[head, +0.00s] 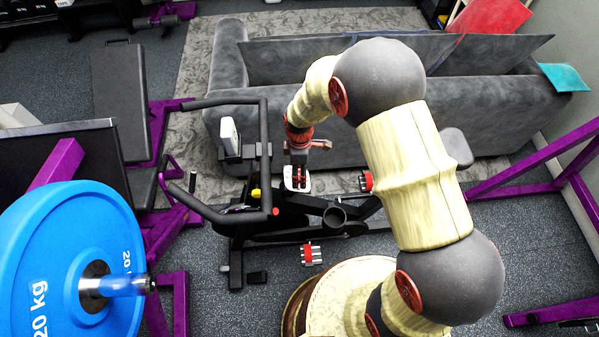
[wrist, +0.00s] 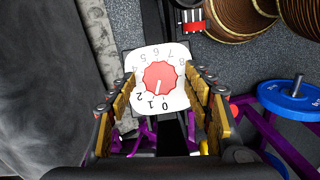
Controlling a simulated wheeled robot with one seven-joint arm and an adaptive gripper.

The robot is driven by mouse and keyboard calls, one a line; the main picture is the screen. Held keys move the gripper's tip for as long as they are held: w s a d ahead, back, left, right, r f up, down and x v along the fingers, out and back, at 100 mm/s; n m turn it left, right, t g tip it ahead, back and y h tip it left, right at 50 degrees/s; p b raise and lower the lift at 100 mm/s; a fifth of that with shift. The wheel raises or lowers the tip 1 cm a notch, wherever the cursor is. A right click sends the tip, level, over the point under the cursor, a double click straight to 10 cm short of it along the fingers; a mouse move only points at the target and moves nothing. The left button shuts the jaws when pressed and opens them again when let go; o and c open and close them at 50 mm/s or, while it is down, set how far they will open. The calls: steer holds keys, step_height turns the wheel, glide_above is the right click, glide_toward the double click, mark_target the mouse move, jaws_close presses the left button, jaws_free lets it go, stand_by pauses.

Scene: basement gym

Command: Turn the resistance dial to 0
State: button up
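The resistance dial is a red scalloped knob (wrist: 160,77) on a white plate (wrist: 175,100) with black numbers. The plate also shows in the head view (head: 305,183), on the exercise bike (head: 310,205). In the wrist view the knob's white pointer line points down and slightly left, close to the 1; the 0 is just to the right of it. My gripper (wrist: 160,82) is open, with one finger on each side of the knob and visible gaps between. In the head view my gripper (head: 298,172) hangs over the plate and partly hides the knob.
The bike's black handlebars (head: 265,150) stand left of my gripper. A grey sofa (head: 480,115) lies behind the bike. A blue weight plate (head: 50,260) and purple rack frames (head: 180,300) are at the left. Red-and-black pedals (head: 311,254) lie near my base.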

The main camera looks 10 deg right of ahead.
steer(key=c, duration=1)
steer(key=shift+s+n+t, duration=0.2)
steer(key=shift+n+t, duration=0.4)
steer(key=shift+n, duration=0.6)
steer(key=shift+n+t+p, duration=0.4)
steer(key=shift+n, duration=0.5)
steer(key=o, duration=1.1)
steer(key=shift+o, duration=0.2)
step_height(320, 180, up, 12)
steer(key=s, duration=0.1)
steer(key=shift+s, duration=0.25)
